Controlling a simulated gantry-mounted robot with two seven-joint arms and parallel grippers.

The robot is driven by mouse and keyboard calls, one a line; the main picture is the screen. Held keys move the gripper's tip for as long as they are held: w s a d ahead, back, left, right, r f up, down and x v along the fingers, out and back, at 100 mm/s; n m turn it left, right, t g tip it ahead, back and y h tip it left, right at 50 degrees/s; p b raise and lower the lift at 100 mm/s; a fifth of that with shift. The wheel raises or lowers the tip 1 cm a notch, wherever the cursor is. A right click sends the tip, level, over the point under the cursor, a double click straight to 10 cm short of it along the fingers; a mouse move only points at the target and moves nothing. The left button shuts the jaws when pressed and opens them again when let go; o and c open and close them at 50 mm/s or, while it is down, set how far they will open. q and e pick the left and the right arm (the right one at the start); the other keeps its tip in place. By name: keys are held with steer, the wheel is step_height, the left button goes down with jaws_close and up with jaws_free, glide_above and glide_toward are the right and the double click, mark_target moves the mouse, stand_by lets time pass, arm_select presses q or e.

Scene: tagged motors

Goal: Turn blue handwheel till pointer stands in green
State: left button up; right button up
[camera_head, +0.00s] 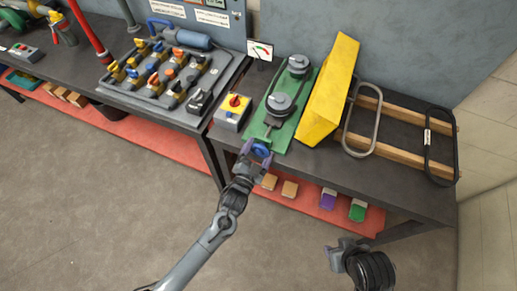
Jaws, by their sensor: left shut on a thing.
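The blue handwheel (262,150) sits at the front end of a green base plate (299,111) at the table's front edge. My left gripper (257,149) is at the handwheel, its fingers shut on it and hiding part of it. The plate carries two grey pulleys (279,103). Behind the plate stands a small white gauge (260,50) with coloured zones, green and red among them. Its pointer is too small to read surely. My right gripper (341,249) is low at the front, away from the table; its jaw opening is unclear.
A yellow guard (328,91) stands right of the green plate. Belts (362,121) hang on a wooden rack (397,152). A red-knobbed switch box (233,110) is close left of the handwheel. A lockout board (165,75) lies further left. Wooden blocks (290,188) lie on the lower shelf.

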arm_select(q)
steer(key=shift+m, duration=0.6)
steer(key=shift+a+f, duration=0.1)
steer(key=shift+f, duration=0.05)
